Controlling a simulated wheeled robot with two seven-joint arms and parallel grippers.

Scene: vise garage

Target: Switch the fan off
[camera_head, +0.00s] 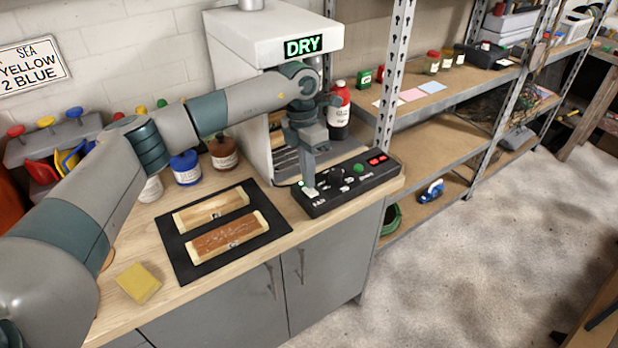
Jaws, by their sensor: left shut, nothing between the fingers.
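A black control panel (376,180) lies along the front right of the workbench. It carries a pale switch (312,192) at its left end, a dark knob (336,174), a green button (358,168) and red lit parts (377,160). My left gripper (309,187) points down, shut and empty, with its tips at the pale switch and partly covering it. I cannot tell whether they press it or which way it is set. Behind stands a white machine (228,35) whose display (304,46) reads DRY in green. My right gripper is out of view.
A black mat (180,262) with two wooden pieces (210,211) lies left of the panel. A yellow sponge (138,283) is at the front left. Jars (186,168) and a red bottle (339,108) stand near the machine. Metal shelving (440,103) stands to the right.

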